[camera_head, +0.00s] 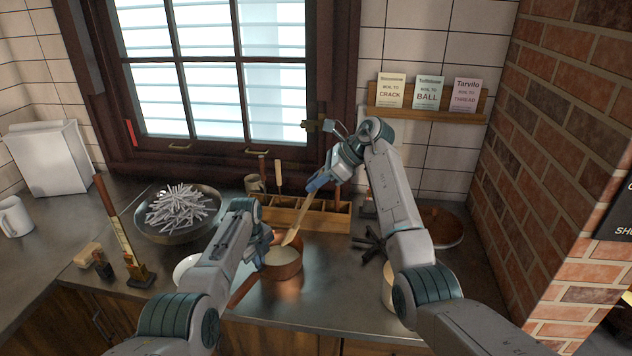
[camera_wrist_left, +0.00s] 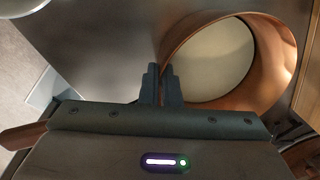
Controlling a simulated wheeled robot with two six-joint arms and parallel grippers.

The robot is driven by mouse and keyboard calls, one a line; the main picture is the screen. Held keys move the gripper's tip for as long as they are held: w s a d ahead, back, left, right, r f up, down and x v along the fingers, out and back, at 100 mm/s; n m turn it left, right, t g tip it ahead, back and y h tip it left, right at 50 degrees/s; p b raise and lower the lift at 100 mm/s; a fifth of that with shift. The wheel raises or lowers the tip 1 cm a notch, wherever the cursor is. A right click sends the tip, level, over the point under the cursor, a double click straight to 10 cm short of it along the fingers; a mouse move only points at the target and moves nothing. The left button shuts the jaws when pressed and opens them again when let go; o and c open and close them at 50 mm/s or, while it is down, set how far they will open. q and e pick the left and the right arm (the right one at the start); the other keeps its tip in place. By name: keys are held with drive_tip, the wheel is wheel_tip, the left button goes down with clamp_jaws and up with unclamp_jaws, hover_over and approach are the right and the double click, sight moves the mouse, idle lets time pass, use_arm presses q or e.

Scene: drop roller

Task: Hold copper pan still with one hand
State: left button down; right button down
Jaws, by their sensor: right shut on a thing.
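The copper pan (camera_head: 283,272) stands on the counter with a pale content inside, its handle (camera_head: 243,290) pointing toward the lower left. In the left wrist view the pan (camera_wrist_left: 297,62) fills the upper right. My left gripper (camera_head: 264,248) is at the pan's left rim. Its fingers (camera_wrist_left: 163,85) are close together, one on each side of the pan wall. My right gripper (camera_head: 318,184) is above and behind the pan, shut on a wooden stirrer (camera_head: 299,222) that slants down into the pan.
A wooden divided box (camera_head: 317,220) stands behind the pan. A bowl of white sticks (camera_head: 179,238) is to the left, a white dish (camera_head: 184,268) beside the left arm. A dark star-shaped object (camera_head: 369,243) and a round wooden lid (camera_head: 441,228) are right. The windowed wall bounds the back.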

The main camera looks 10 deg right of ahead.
drive_tip(key=shift+r, duration=0.15)
drive_tip(key=shift+r, duration=2.35)
use_arm(q)
drive_tip(key=c, duration=1.6)
unclamp_jaws()
drive_tip(key=shift+r, duration=0.1)
drive_tip(key=r, duration=0.7)
drive_tip(key=a+r, duration=0.1)
drive_tip(key=r, duration=0.3)
drive_tip(key=shift+s+r, duration=0.35)
drive_tip(key=shift+s, duration=0.05)
